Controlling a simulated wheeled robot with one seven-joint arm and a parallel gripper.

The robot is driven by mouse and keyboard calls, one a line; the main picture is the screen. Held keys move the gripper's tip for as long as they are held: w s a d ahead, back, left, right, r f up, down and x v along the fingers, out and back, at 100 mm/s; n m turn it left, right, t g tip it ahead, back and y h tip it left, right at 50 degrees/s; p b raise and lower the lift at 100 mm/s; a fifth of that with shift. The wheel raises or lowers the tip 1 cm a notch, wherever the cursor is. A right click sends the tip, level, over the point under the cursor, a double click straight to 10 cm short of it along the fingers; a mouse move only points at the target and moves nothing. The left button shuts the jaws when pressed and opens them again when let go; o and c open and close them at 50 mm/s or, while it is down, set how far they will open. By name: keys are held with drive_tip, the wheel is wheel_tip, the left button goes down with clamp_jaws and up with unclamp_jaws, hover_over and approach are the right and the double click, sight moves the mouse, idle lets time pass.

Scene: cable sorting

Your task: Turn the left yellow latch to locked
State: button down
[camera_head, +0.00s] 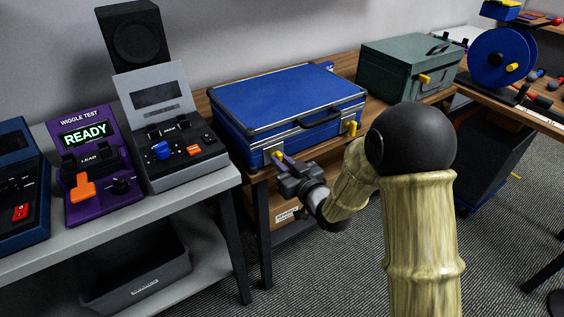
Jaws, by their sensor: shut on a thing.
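A closed blue case (285,95) with dark edges and a black handle lies on the wooden table. Its left yellow latch (278,157) is on the front face near the left corner, partly hidden by my gripper. My gripper (284,164) is at this latch and shut on it. The exact angle of the latch is hard to see behind the jaws. The right yellow latch (352,128) is on the same front face, free of my gripper, and looks roughly upright.
A green box (400,70) with a yellow latch stands right of the case. A grey device (180,160) and a purple "READY" tester (95,160) stand on the grey bench at left. A blue reel (500,55) is at far right. Open floor lies in front.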

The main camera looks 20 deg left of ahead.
drive_tip(key=m, duration=0.3)
drive_tip(key=shift+w+d+m, duration=0.1)
drive_tip(key=shift+m, duration=0.3)
drive_tip(key=m+p, duration=0.1)
drive_tip(key=m, duration=0.3)
drive_tip(key=shift+m+p, duration=0.3)
drive_tip(key=shift+p, duration=0.05)
drive_tip(key=shift+w+d+f+m+p, duration=0.15)
drive_tip(key=shift+m+p, duration=0.85)
drive_tip(key=shift+m, duration=1.3)
drive_tip(key=shift+s+a+f+m+p, duration=0.1)
drive_tip(key=shift+m+p, duration=0.85)
drive_tip(key=shift+m, duration=1.35)
drive_tip(key=c, duration=1.4)
unclamp_jaws()
